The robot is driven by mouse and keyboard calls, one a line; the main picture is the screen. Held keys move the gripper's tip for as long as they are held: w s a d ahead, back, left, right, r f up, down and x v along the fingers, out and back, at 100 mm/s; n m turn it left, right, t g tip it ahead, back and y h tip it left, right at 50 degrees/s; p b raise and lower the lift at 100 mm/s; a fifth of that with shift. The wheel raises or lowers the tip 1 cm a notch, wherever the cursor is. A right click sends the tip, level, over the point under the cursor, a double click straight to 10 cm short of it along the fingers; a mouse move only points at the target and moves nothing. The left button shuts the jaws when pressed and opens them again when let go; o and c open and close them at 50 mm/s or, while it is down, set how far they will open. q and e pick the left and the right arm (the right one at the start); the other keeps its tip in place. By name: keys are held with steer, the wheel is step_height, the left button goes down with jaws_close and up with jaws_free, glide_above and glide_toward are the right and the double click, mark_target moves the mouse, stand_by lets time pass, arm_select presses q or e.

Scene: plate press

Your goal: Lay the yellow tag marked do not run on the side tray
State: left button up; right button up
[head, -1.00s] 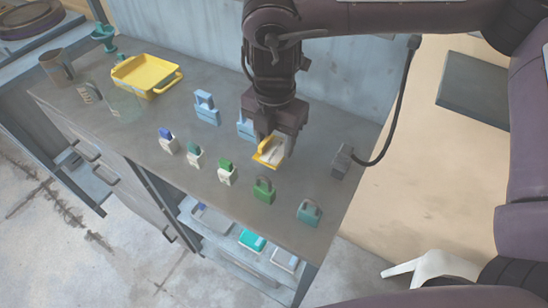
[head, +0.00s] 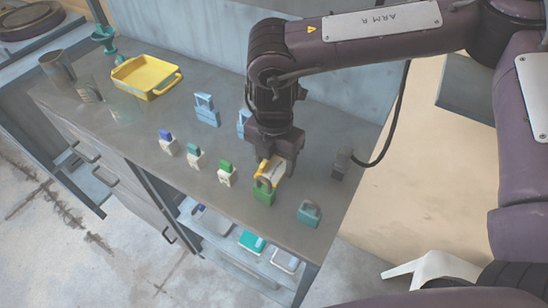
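The yellow tag (head: 268,171), with a pale face, is between the fingers of my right gripper (head: 276,160), low over the right part of the bench. Its lettering is too small to read. The gripper looks shut on it. The tag shows just behind the green padlock (head: 264,196); I cannot tell whether they touch. A yellow tray (head: 146,90) with a raised rim and a handle lies at the bench's back left, well away from the gripper. I cannot tell whether it is the side tray. My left gripper is not in view.
Small locks with blue, teal and green tops (head: 227,175) stand in a row left of the gripper. A teal padlock (head: 309,213) is near the front right. Light blue lockout pieces (head: 206,110) stand behind. A dark cup (head: 57,68) is far left. Small trays (head: 252,242) fill the shelf below.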

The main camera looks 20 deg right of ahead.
steer(key=shift+o, duration=1)
steer(key=shift+r, duration=0.1)
